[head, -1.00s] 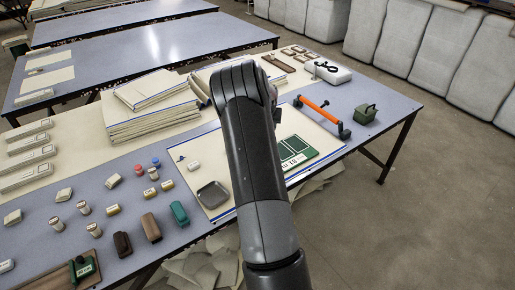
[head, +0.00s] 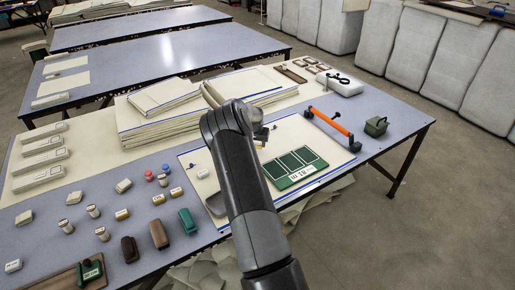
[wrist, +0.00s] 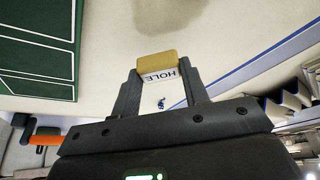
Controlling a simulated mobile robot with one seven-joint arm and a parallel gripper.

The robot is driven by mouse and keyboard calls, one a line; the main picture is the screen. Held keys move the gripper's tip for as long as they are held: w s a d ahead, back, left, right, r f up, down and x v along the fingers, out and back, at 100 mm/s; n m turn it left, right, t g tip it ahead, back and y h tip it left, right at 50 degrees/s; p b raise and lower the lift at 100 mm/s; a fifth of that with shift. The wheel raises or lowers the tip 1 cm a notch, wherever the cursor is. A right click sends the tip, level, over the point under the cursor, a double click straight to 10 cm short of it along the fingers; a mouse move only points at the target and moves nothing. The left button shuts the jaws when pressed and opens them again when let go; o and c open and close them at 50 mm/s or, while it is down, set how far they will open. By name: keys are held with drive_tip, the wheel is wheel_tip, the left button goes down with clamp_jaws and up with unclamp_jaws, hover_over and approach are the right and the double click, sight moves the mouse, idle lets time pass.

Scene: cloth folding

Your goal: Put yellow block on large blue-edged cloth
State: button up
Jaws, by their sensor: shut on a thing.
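The large blue-edged cloth (head: 285,132) lies flat on the blue-grey table, partly covered by my arm in the head view. The wrist view shows its cream surface (wrist: 215,28) and a blue edge line. My gripper (wrist: 160,82) is shut on the yellow block (wrist: 157,62), which has a white face reading "HOLE". The block sits between the fingertips over the cream surface. I cannot tell whether it touches the cloth. In the head view my gripper is mostly hidden behind my arm.
A green board (head: 295,167) lies on the cloth. An orange-handled tool (head: 330,122) is at the right. Folded cloth stacks (head: 160,120) stand behind. Several small blocks lie at left.

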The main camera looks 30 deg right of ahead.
sight(257, 145)
drive_tip(key=shift+f, duration=1.45)
drive_tip(key=shift+f, duration=0.1)
drive_tip(key=o, duration=1)
drive_tip(key=shift+c, duration=0.2)
